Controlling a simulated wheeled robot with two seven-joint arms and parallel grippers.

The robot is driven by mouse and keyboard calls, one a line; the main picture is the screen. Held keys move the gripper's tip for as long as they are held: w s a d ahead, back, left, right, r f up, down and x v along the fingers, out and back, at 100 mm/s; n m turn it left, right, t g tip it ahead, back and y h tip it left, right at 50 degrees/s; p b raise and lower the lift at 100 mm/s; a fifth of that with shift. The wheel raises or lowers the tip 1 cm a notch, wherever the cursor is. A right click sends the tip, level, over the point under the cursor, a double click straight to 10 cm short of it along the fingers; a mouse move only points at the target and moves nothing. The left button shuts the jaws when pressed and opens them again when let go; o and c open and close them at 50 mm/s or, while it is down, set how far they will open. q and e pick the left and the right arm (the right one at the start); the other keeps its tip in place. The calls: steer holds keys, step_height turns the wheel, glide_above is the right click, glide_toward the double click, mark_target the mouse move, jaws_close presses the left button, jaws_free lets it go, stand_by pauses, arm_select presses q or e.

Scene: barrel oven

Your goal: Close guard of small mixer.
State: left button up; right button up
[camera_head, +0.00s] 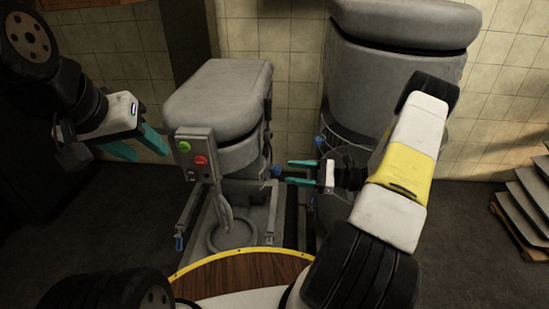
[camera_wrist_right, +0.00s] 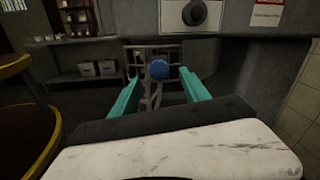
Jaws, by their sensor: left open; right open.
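The small mixer (camera_head: 218,92) is the grey machine left of centre in the head view, with a green and a red button on its front panel. Its wire guard shows only partly at its right side, where a blue knob (camera_head: 277,171) sticks out. My right gripper (camera_head: 292,173) is open, its teal fingers pointing left at this knob. In the right wrist view the blue knob (camera_wrist_right: 158,70) appears between the open fingers, with the wire guard (camera_wrist_right: 140,58) behind it. Contact cannot be told. My left gripper (camera_head: 142,148) is open and empty, left of the mixer's panel.
A larger grey mixer (camera_head: 390,75) stands close at the right, behind my right arm. A round wooden top with a yellow rim (camera_head: 240,268) is in front. Stacked trays (camera_head: 525,205) are at the far right.

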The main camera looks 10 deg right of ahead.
mark_target(280, 170)
steer(key=shift+x, duration=2.05)
jaws_close()
